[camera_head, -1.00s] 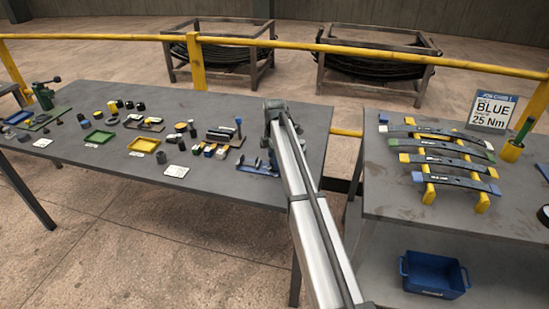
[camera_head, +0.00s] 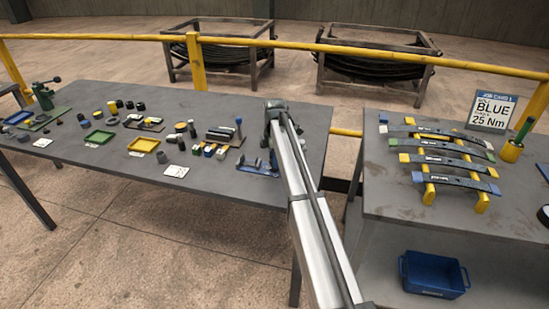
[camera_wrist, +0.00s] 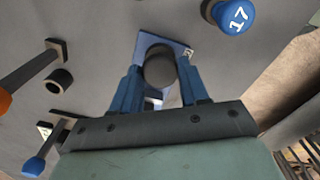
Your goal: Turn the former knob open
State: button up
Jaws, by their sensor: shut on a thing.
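In the wrist view, a dark round knob (camera_wrist: 160,66) sits on a blue plate (camera_wrist: 150,40). I take it for the former knob. My gripper (camera_wrist: 161,80) has its two blue fingers on either side of the knob and is shut on it. The lower part of the knob and plate is partly hidden by the fingers. In the head view, the blue fixture (camera_head: 250,164) lies near the right end of the left table, and my arm hides the gripper and knob. The knob's turn angle cannot be told.
In the wrist view, a blue knob marked 17 (camera_wrist: 234,17) and an orange-tipped handle (camera_wrist: 25,72) stand nearby. In the head view, a yellow tray (camera_head: 144,145) and several small parts lie left. A spring rack (camera_head: 429,190) and job card (camera_head: 492,112) stand on the right table.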

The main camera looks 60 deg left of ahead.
jog(key=m, duration=0.6)
jog(key=shift+m, duration=0.4)
jog(key=m, duration=1)
jog(key=shift+m, duration=0.4)
jog(key=m, duration=0.3)
jog(key=shift+m, duration=0.4)
jog(key=m, duration=0.6)
jog(key=shift+m, duration=0.3)
